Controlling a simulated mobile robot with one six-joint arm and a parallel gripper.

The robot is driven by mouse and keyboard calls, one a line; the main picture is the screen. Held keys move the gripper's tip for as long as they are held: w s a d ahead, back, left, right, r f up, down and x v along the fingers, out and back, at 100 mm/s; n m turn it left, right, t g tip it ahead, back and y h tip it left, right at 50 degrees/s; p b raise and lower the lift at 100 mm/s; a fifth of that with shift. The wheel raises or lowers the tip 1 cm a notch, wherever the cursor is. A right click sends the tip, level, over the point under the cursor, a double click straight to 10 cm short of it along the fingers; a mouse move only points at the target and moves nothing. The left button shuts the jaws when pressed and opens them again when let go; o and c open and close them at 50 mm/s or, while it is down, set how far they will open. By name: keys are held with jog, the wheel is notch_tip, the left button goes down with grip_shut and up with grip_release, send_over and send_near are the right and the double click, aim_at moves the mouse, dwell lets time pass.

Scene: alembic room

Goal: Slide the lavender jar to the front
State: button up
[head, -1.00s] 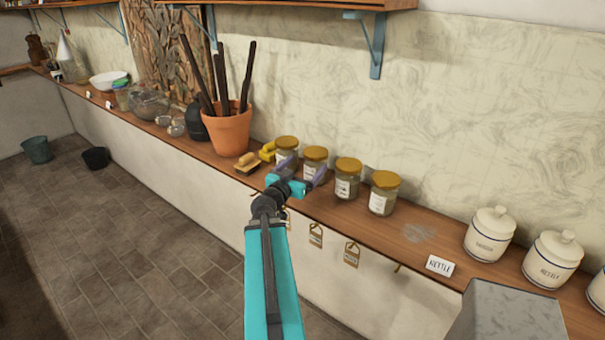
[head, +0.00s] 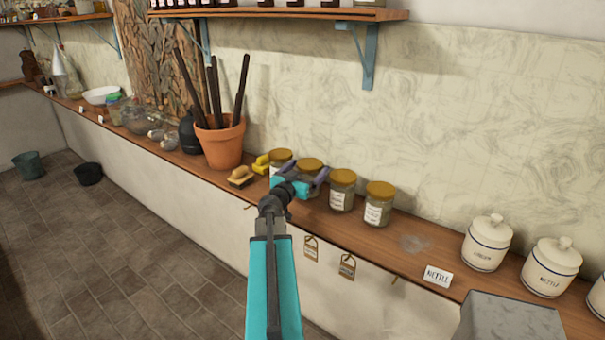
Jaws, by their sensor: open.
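Several glass jars with gold lids stand in a row on the wooden shelf; their labels are too small to read, so I cannot tell by name which is lavender. The leftmost jar (head: 280,158) stands close by the left finger. The third jar (head: 342,192) and the rightmost jar (head: 378,206) stand clear to the right.
Tags (head: 311,248) hang below the shelf's front edge. White canisters (head: 486,243) and a card (head: 437,277) are at right. The shelf has a bare greyish patch (head: 414,243).

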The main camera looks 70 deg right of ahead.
aim_at(312, 163)
jog(key=shift+s+d+p, duration=0.15)
jog(key=shift+d+p, duration=0.1)
jog(key=shift+d, duration=1.2)
jog(key=shift+s+d+p, duration=0.1)
jog(key=shift+d+p, duration=0.15)
jog(key=shift+d, duration=1.15)
jog(key=c, duration=1.4)
jog(key=shift+a, duration=0.1)
jog(key=shift+a, duration=0.1)
jog(key=shift+w+a, duration=0.15)
jog(key=shift+a, duration=0.15)
jog(key=shift+w+a+p, duration=0.3)
jog(key=shift+a+p, duration=0.25)
jog(key=shift+a, duration=0.65)
jog(key=shift+w+a+p, duration=0.3)
jog(key=shift+a+p, duration=0.3)
jog(key=shift+a, duration=0.55)
jog(key=shift+w+a+p, duration=0.3)
jog(key=shift+a+p, duration=0.25)
jog(key=shift+a, duration=0.65)
